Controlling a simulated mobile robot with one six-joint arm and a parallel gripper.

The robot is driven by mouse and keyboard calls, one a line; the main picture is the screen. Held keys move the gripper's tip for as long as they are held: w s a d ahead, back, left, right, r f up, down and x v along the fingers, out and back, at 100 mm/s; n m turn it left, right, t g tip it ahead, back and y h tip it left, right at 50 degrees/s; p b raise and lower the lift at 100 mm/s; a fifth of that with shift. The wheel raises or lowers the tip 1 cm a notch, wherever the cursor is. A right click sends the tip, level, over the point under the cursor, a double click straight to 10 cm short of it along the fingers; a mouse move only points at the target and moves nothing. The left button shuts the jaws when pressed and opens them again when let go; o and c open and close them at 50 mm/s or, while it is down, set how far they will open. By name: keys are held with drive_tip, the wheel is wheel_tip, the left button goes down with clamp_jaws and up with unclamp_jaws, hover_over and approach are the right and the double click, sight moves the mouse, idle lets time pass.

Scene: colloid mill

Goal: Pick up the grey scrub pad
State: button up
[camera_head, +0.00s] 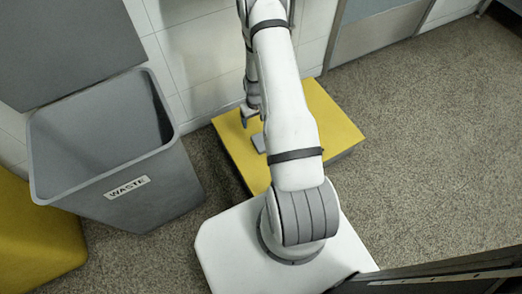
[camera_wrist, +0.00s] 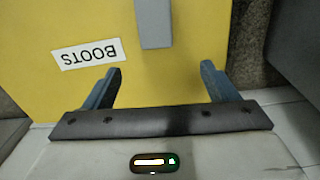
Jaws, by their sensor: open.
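The grey scrub pad (camera_wrist: 154,22) lies on the yellow top of a low box (camera_wrist: 85,20) marked BOOTS. In the wrist view it is a narrow grey strip cut off by the upper edge. My gripper (camera_wrist: 161,69) is open, its two blue-grey fingers apart with nothing between them. The pad is ahead of the fingertips, roughly in line with the gap. In the head view the pad (camera_head: 259,143) shows small beside my arm, which hides part of the box top. My gripper (camera_head: 250,116) is just behind it there.
A large grey bin labelled WASTE (camera_head: 118,190) stands left of the box, with a yellow object (camera_head: 35,235) beyond it. A white tiled wall (camera_head: 205,55) runs behind. Open speckled floor (camera_head: 430,140) lies to the right.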

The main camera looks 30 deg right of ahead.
drive_tip(key=b, duration=0.2)
hover_over(259, 139)
wheel_tip(259, 139, down, 7)
drive_tip(key=shift+a+f, duration=0.1)
wheel_tip(259, 139, down, 6)
drive_tip(key=shift+s+b, duration=0.15)
drive_tip(key=shift+b, duration=1)
drive_tip(key=c, duration=1.1)
